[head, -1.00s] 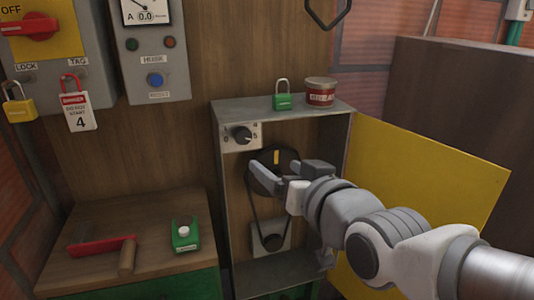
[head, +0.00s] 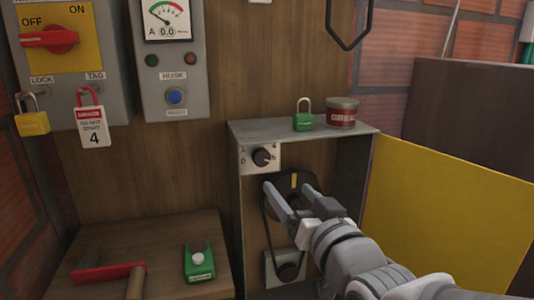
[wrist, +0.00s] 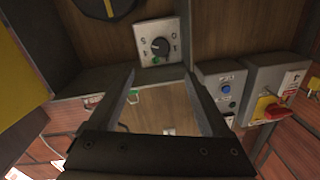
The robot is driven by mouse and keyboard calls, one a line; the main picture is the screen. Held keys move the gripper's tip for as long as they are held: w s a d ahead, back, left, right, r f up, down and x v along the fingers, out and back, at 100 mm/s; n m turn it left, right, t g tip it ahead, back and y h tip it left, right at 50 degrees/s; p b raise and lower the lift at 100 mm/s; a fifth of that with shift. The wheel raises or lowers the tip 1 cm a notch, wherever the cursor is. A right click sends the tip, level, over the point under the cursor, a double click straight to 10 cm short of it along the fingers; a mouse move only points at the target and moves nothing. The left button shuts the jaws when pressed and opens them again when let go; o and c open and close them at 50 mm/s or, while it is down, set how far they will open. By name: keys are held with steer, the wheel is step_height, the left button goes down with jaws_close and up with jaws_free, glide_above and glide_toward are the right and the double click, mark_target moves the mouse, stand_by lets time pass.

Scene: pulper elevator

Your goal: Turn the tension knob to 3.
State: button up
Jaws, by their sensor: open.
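The tension knob (head: 262,157) is black and round, on a pale numbered plate (head: 247,162) in the upper left of the open grey cabinet. In the head view its light pointer mark seems to face right, near the 5. I cannot read the exact setting. My gripper (head: 284,186) is open and empty, with its fingers below and right of the knob, in front of the black pulley in the picture. In the wrist view the knob (wrist: 160,46) lies beyond the fingertips of my gripper (wrist: 160,75), between their lines and apart from them.
A green padlock (head: 303,118) and a red tin (head: 342,112) stand on the cabinet top. The yellow door (head: 450,205) hangs open at right. A belt and lower pulley (head: 289,271) are inside.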

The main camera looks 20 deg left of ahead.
mark_target(263, 160)
steer(key=p+x, duration=0.2)
steer(key=x, duration=1.2)
steer(key=shift+w+a+f, duration=0.1)
steer(key=shift+w+a, duration=0.15)
jaws_close()
